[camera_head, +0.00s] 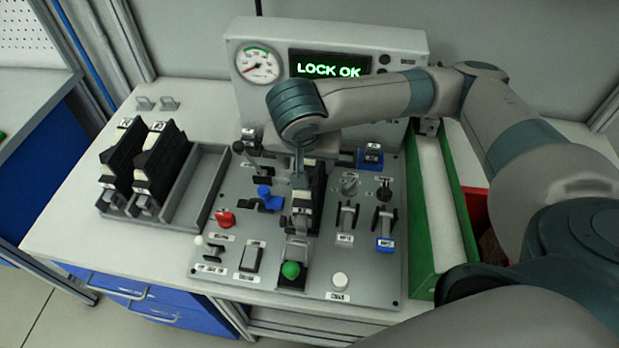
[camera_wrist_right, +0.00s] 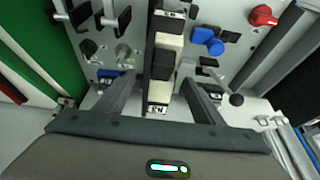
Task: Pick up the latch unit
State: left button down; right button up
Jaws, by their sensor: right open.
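The latch unit (camera_head: 302,211), a narrow black and cream block, stands upright in the middle of the grey control panel (camera_head: 213,262). My right gripper (camera_head: 300,172) comes down from above at its far end. In the right wrist view, the latch unit (camera_wrist_right: 164,62) lies between the two open fingers of my right gripper (camera_wrist_right: 160,98). A gap shows beside it, and I cannot tell whether either finger touches it. The gripper partly hides the unit's far end in the head view. My left gripper is not in view.
Two similar black and cream units (camera_head: 146,165) stand in a grey rack (camera_head: 207,187) at left, beside an empty slot. Switches, a red knob (camera_head: 225,218) and a blue lever (camera_head: 268,198) surround the latch unit. A display (camera_head: 330,67) reads "LOCK OK". A green-walled tray (camera_head: 423,268) stands at right.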

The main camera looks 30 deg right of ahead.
aim_at(309, 167)
jog(key=shift+x, duration=1.05)
jog(key=shift+w+d+f+p, duration=0.15)
jog(key=shift+f+p, duration=0.25)
jog(key=shift+f, duration=0.05)
jog(key=p+x, duration=0.1)
jog(key=x, duration=0.2)
jog(key=shift+w+d+f, duration=0.1)
jog(key=shift+d+f, duration=0.05)
jog(key=shift+f, duration=0.45)
jog(key=c, duration=1.4)
